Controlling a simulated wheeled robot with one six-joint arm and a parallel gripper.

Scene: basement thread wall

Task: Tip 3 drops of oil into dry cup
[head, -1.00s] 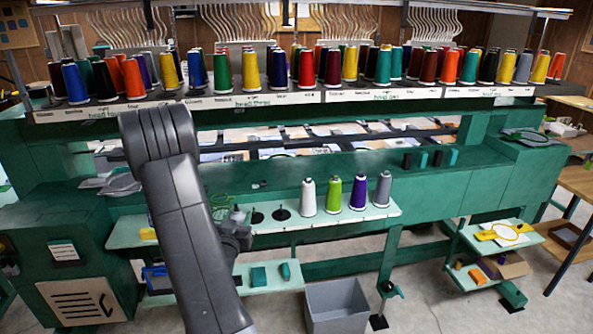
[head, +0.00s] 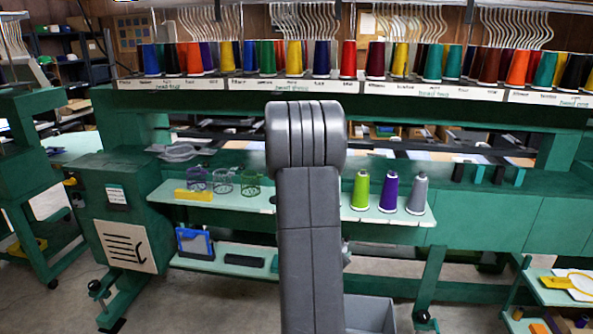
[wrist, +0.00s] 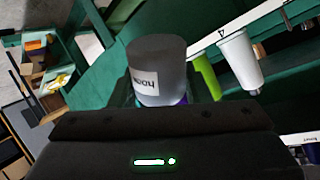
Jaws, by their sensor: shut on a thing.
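In the wrist view my gripper (wrist: 160,103) is shut on a grey bottle (wrist: 158,55) with a white label (wrist: 145,83) that reads "hook" upside down in the picture. The bottle's lower part is hidden by the gripper body, and a bit of purple shows beside it. I cannot tell from this view how far the bottle is tilted. In the head view my arm hides the gripper and the bottle. I cannot pick out the dry cup in either view.
A pale shelf (head: 398,216) holds a green cone (head: 361,190), a purple cone (head: 388,192) and a grey cone (head: 417,193). A white cone (wrist: 237,60) shows in the wrist view. Several small openwork pieces (head: 223,181) and a yellow block (head: 193,195) sit left. A grey bin (head: 370,314) stands below.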

